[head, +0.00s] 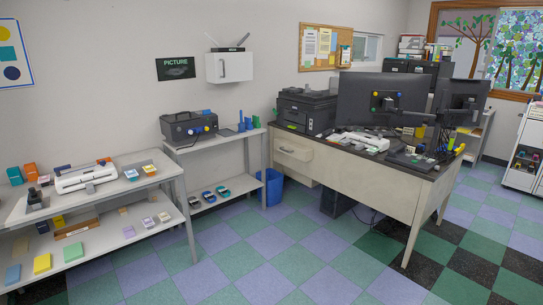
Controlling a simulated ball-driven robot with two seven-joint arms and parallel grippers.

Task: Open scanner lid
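A black printer-like machine (306,112) stands on the left end of the dark-topped desk by the back wall. Its flat top (308,94) looks like a scanner lid and appears closed, though it is small at this distance. Another black boxy device (188,129) with blue and yellow parts on its front sits on a small grey shelf unit further left. I cannot tell whether it has a scanner lid. Neither of my grippers is in view.
The desk (392,178) has monitors (362,102) and small items on it. A grey table (150,180) with a white device (86,178) stands at left. A blue bin (271,187) sits between shelf and desk. The checkered floor (270,255) in front is clear.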

